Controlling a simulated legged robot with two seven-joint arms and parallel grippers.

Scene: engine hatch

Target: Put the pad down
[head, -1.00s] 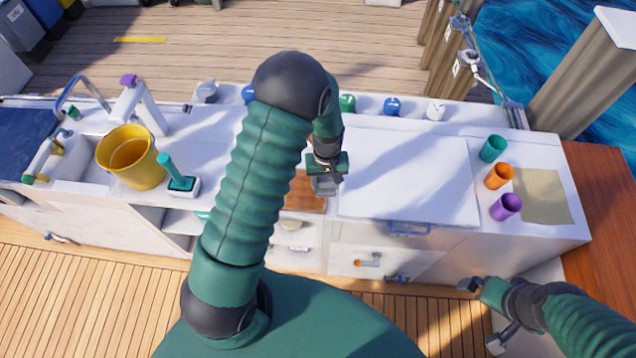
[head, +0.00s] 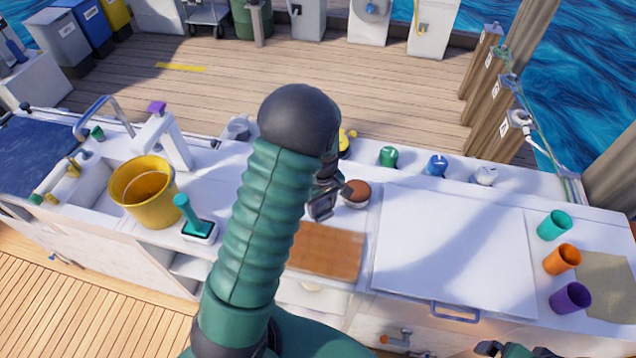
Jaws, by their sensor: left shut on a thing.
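A round brown pad (head: 357,193) with a dark rim shows at the right side of my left gripper (head: 322,207), over the white counter. My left gripper is shut on it; the jaws are small and partly hidden by my own arm, so the contact is hard to see. I cannot tell whether the pad touches the counter. A brown wooden board (head: 328,252) lies just in front of the gripper. My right gripper (head: 493,349) is cut off at the bottom edge, and its jaws are not clear.
A white hatch lid (head: 455,250) with a blue handle fills the counter to the right. Teal, orange and purple cups (head: 563,260) stand beyond it. A yellow bucket (head: 145,193) and a teal-handled tool (head: 196,220) stand left. Several coloured knobs (head: 437,166) line the back.

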